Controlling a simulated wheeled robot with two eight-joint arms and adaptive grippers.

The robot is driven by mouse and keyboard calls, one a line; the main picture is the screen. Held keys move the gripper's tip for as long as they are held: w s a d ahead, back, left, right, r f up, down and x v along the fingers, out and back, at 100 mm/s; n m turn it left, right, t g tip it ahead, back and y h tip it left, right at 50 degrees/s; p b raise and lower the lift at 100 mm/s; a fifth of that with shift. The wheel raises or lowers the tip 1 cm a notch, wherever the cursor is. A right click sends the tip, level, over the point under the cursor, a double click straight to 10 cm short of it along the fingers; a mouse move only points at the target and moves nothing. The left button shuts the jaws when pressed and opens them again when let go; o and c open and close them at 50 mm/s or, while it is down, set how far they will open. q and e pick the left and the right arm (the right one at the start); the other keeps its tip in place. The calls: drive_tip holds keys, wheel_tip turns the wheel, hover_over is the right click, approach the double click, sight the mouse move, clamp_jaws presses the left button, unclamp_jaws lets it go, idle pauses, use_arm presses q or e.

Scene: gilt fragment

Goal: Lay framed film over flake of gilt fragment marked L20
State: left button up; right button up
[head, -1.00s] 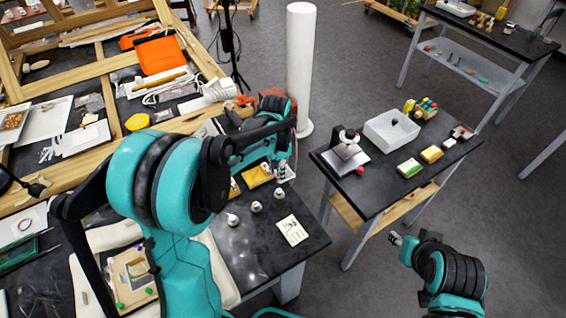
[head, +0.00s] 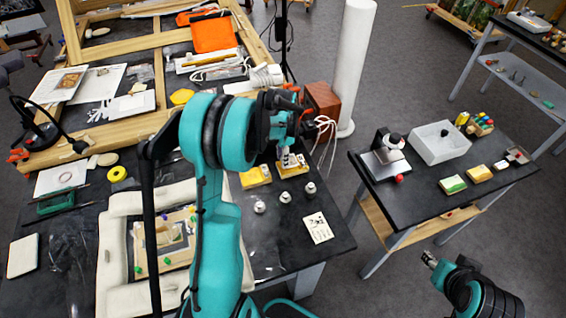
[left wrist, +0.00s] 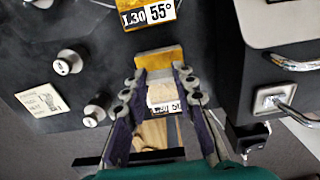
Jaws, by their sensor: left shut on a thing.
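My left gripper (head: 291,158) is at the back right of the dark table, over a yellow piece (head: 292,168). In the left wrist view my left gripper (left wrist: 158,88) is shut on a yellow-edged piece (left wrist: 160,60) with a white label, apparently the framed film; the label is only partly readable. A second yellow piece (head: 255,177), labelled L30 55° in the wrist view (left wrist: 146,14), lies beside it. The panel (head: 150,262) with gilt fragments lies inside pale padding, partly hidden by my left arm; its marks are unreadable. My right gripper (head: 431,259) is apart from the table; its jaws are unclear.
Several metal weights (head: 285,197) and a printed card (head: 318,228) lie right of my left arm. Pale padding (head: 112,262) surrounds the panel. A dark red box (head: 322,100) and a white column (head: 357,70) stand behind. A side table (head: 420,205) is at right.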

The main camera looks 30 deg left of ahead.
use_arm(q)
wheel_tip(320, 180, down, 2)
drive_tip(key=shift+f, duration=0.2)
drive_tip(key=shift+f+b, duration=0.15)
drive_tip(key=shift+b, duration=0.25)
drive_tip(key=o, duration=0.8)
